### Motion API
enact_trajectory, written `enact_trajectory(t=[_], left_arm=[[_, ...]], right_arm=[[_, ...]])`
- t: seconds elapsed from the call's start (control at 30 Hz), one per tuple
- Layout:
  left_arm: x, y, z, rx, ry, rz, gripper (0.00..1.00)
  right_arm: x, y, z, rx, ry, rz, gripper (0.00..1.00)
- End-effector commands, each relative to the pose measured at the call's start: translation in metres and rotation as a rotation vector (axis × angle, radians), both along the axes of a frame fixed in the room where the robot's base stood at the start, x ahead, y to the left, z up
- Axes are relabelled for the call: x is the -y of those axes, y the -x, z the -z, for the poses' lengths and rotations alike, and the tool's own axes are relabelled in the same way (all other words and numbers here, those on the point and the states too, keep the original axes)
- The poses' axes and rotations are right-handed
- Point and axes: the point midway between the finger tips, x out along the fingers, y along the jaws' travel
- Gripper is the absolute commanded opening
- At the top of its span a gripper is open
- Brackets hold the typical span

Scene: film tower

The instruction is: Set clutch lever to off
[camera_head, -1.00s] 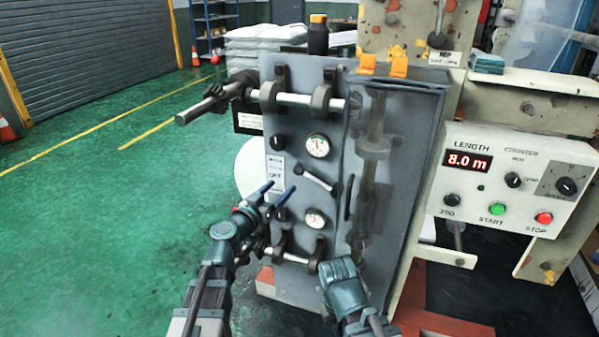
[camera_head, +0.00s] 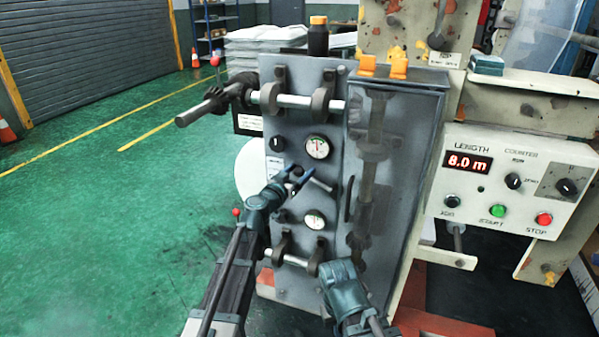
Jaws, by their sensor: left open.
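The clutch lever (camera_head: 322,185) is a short pale grey handle on the grey front panel (camera_head: 292,224), between two round gauges. It slants down to the right, with a dark pivot at its right end. My left gripper (camera_head: 300,176) is open at the lever's upper left end, with its blue fingertips beside it. I cannot tell whether they touch it.
Horizontal bars in brackets stick out above (camera_head: 298,100) and below (camera_head: 296,262) the lever. A clear-covered shaft housing (camera_head: 385,160) stands to the right. A control box (camera_head: 505,185) reading 8.0 m is farther right. The green floor at left is open.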

Motion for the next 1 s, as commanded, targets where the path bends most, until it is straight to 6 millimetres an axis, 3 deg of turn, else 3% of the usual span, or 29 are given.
enact_trajectory(t=[0.1,0.5,1.0], left_arm=[[-0.0001,0.0002,0.0000,0.000,0.000,0.000,0.73],[-0.0005,0.0002,0.0000,0.000,-0.001,-0.001,0.01],[-0.0008,0.0005,0.0005,0.001,-0.005,-0.001,0.00]], right_arm=[[0.0000,0.0000,0.0000,0.000,0.000,0.000,0.00],[0.0000,0.0000,0.0000,0.000,0.000,0.000,0.00],[0.0000,0.0000,0.0002,0.000,0.000,0.000,0.00]])
